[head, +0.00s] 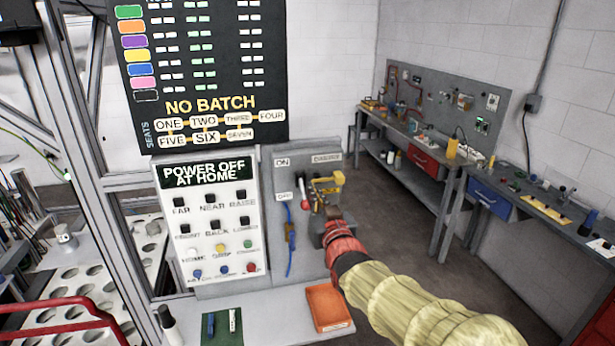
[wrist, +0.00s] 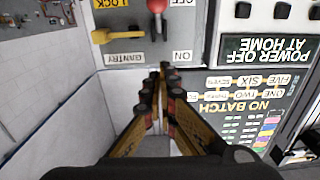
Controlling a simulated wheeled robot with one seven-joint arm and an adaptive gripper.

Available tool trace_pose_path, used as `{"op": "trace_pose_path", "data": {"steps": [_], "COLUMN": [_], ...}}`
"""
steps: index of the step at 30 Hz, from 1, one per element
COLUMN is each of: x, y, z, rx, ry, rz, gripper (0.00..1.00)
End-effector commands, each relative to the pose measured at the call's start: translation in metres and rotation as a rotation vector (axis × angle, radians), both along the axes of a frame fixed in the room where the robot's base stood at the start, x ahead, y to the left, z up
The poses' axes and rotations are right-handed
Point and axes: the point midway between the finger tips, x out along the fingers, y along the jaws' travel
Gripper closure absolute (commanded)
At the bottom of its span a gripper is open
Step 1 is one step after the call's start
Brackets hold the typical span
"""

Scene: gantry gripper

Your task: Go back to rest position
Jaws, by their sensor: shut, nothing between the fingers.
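My gripper (head: 324,216) is in front of the grey switch panel (head: 271,165) in the head view, at the end of my arm with its yellow sleeve and red wrist. In the wrist view, which shows the panel upside down, the fingers (wrist: 167,74) are together with nothing between them. The fingertips are close to the panel's ON label (wrist: 181,56). A red-knobbed lever (wrist: 156,6) and a yellow lock piece (wrist: 117,35) are on the panel. In the head view the lever (head: 304,203) is beside the OFF label. Whether the fingers touch the panel cannot be told.
A button box (head: 210,220) reading POWER OFF AT HOME and a NO BATCH board (head: 205,75) are left of the panel. An orange tray (head: 328,307) lies on the ledge below. Workbenches (head: 425,175) line the right wall, with open floor before them.

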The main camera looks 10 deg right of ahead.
Motion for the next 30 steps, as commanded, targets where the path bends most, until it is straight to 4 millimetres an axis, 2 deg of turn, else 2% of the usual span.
{"op": "trace_pose_path", "data": {"steps": [7, 10, 11, 14, 15, 17, 20, 23, 26, 30], "x": [0.000, 0.000, 0.000, -0.007, -0.015, -0.031, -0.068, -0.117, -0.176, -0.267], "y": [0.000, 0.000, 0.000, 0.000, 0.000, 0.000, 0.000, 0.000, 0.000, 0.000], "z": [-0.001, -0.012, -0.018, -0.060, -0.080, -0.106, -0.138, -0.163, -0.181, -0.197], "rx": [0.000, 0.000, 0.000, 0.000, 0.000, 0.000, 0.000, 0.000, 0.000, 0.000], "ry": [0.003, 0.042, 0.067, 0.198, 0.268, 0.378, 0.552, 0.721, 0.885, 1.085], "rz": [0.000, 0.000, 0.000, 0.000, 0.000, 0.000, 0.000, 0.000, 0.000, 0.000], "gripper": [1.00, 1.00, 1.00, 1.00, 1.00, 1.00, 1.00, 1.00, 1.00, 1.00]}}
